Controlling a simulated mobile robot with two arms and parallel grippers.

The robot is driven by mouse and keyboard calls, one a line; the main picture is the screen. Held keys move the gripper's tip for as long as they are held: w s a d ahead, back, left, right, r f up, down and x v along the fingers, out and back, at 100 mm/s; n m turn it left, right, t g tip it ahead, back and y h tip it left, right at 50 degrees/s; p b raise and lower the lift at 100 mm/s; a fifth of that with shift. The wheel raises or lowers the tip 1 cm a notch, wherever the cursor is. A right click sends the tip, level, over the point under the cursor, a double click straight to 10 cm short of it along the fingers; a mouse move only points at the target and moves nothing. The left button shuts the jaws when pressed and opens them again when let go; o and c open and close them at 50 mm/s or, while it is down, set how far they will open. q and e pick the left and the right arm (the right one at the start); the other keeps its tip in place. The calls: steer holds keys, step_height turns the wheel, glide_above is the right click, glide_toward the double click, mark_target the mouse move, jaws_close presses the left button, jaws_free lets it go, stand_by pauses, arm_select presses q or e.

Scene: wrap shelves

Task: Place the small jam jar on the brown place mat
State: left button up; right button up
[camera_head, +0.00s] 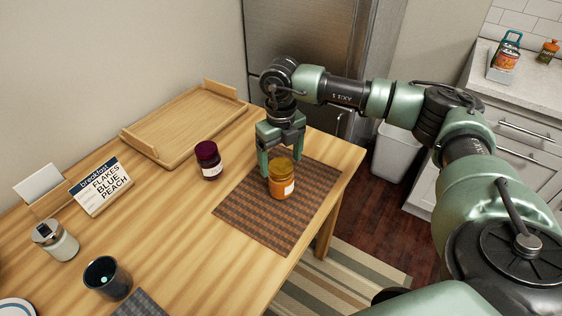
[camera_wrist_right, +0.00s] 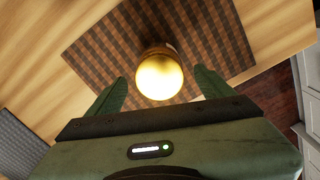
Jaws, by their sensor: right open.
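An orange jam jar (camera_head: 281,180) with a gold lid stands upright on the brown checked place mat (camera_head: 249,213). In the right wrist view its gold lid (camera_wrist_right: 160,76) lies ahead of the fingers, over the mat (camera_wrist_right: 105,40). My right gripper (camera_head: 281,160) is just behind the jar in the head view, pointing down. Its fingers (camera_wrist_right: 160,88) are spread apart, and the jar is not clamped between them. A second jar (camera_head: 208,160), dark red with a purple lid, stands on the bare table left of the mat. My left gripper is not in view.
A wooden tray (camera_head: 185,128) lies at the back of the table. A breakfast sign (camera_head: 103,187), a glass jar (camera_head: 56,241) and a dark cup (camera_head: 107,278) stand at the left. A grey mat (camera_head: 143,304) lies at the front.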

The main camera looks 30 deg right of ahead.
step_height(320, 180, up, 9)
steer(key=p, duration=0.4)
steer(key=shift+p, duration=0.3)
